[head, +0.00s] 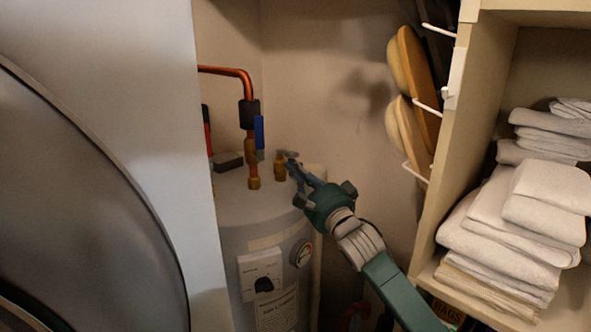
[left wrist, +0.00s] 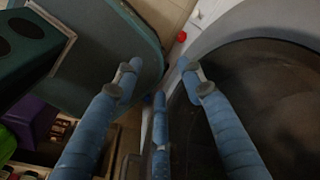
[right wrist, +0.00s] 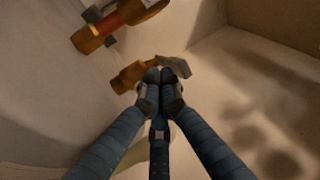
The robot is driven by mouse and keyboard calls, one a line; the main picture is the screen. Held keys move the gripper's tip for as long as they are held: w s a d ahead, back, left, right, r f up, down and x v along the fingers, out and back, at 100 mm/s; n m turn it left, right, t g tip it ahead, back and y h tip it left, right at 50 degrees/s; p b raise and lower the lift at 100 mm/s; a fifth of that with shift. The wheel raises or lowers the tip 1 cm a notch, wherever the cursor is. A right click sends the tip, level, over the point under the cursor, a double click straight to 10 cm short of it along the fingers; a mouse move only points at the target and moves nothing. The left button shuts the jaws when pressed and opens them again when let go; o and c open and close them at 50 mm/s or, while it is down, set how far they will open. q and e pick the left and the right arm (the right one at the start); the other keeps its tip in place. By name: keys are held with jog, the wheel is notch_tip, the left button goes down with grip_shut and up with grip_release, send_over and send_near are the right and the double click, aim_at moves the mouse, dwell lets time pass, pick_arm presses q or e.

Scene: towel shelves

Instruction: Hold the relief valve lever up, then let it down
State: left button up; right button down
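The relief valve (head: 280,165) is a brass fitting on top of the white water heater (head: 240,205) in the head view. Its grey lever (right wrist: 176,64) sticks out from the brass body (right wrist: 131,77) in the right wrist view. My right gripper (head: 291,166) reaches in from the right, with its fingertips at the lever. In the right wrist view the fingers (right wrist: 163,76) are together just below the lever and seem to touch it. I cannot tell whether any of it is pinched. My left gripper (left wrist: 161,78) is open and empty, and out of the head view.
A copper pipe with a blue handle (head: 259,132) stands left of the valve. A large pale appliance with a round door (head: 75,200) fills the left. Shelves with folded white towels (head: 510,220) stand at the right. Wooden-backed brushes (head: 418,75) hang beside them.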

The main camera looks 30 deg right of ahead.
aim_at(296, 157)
jog(key=shift+w+r+p, duration=0.25)
jog(key=shift+r+p, duration=0.45)
jog(key=shift+r, duration=0.25)
jog(key=shift+w+r+p, duration=0.2)
jog(key=shift+r+p, duration=0.5)
jog(key=shift+r, duration=0.2)
jog(key=shift+f, duration=0.1)
dwell(6.0)
